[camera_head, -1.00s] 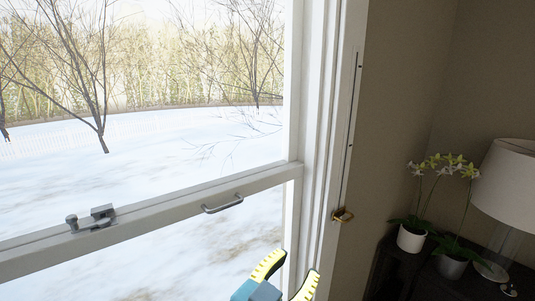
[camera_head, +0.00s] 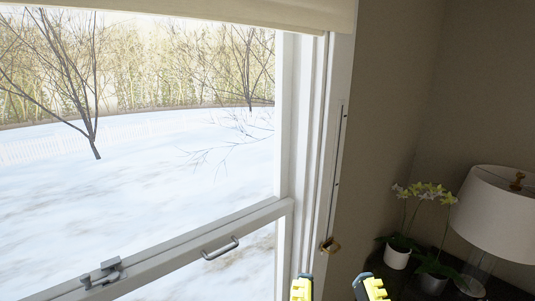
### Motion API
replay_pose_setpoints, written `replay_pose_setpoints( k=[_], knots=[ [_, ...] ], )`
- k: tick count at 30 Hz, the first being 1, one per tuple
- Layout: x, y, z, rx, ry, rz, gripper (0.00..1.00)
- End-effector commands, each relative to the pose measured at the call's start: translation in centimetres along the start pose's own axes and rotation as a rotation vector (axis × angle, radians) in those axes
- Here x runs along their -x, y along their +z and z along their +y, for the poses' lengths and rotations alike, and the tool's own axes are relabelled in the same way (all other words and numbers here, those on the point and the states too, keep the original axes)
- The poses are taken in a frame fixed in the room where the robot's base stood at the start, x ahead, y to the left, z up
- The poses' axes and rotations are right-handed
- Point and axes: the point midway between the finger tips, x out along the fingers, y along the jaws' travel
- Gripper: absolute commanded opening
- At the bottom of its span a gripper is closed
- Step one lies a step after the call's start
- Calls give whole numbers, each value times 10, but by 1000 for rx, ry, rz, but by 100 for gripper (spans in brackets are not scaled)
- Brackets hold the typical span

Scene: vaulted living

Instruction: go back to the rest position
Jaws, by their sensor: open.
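My gripper (camera_head: 335,288) is at the bottom edge, right of the middle. Its two yellow-padded fingertips stand apart with nothing visible between them. The rest of the gripper and the arm are below the picture. The fingertips show in front of the lower part of the window frame and the dark wall beside it. How far they are from the frame cannot be told.
A window sash (camera_head: 170,257) has a metal handle (camera_head: 220,249) and a latch (camera_head: 103,273). A brass fitting (camera_head: 330,246) sits on the frame. A blind (camera_head: 220,12) hangs above. Potted orchids (camera_head: 397,254) and a lamp (camera_head: 495,215) stand at the right.

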Motion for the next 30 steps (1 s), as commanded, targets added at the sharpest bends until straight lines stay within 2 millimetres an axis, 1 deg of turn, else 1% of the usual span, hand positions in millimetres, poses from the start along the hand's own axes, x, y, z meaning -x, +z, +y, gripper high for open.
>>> replay_pose_setpoints(
  k=[1,3,5,6,9,12,14,16,21,30],
  knots=[
    [-17,-44,0,-1,0,0,45],
    [-28,-72,0,-2,1,0,45],
    [-37,-97,0,-3,1,-1,45],
    [-43,-113,0,-4,1,-1,45],
    [-57,-150,0,-6,1,-1,45],
    [-67,-174,0,-7,1,-2,45],
    [-70,-182,0,-8,1,-2,45],
    [-71,-186,0,-9,1,-2,45],
    [-70,-183,0,-9,1,-2,45],
    [-70,-183,0,-9,1,-1,45]
  ],
)
